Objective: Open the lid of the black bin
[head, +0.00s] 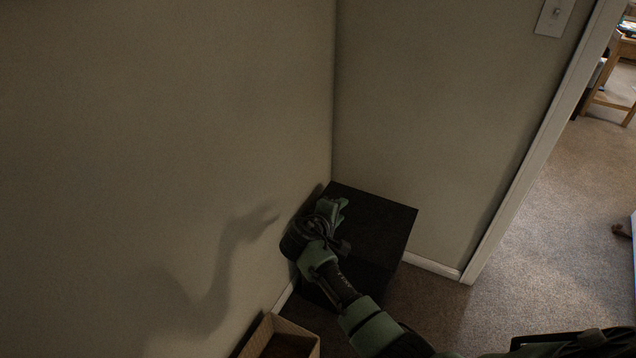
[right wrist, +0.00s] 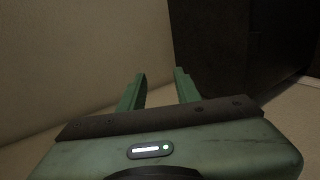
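The black bin (head: 378,216) is a dark box standing on the carpet in the corner between two walls. Its top looks flat and closed, and my right arm hides part of its front and left side. The dark bin (right wrist: 228,48) stands just beyond and to the right of the fingers. I cannot tell whether they touch it. My left gripper is not in view.
A tan open box (head: 300,333) stands at the bottom along the left wall. A white door frame (head: 540,150) is to the right of the bin, with open carpet (head: 540,240) beyond. A wooden table (head: 612,85) shows far off at the upper right.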

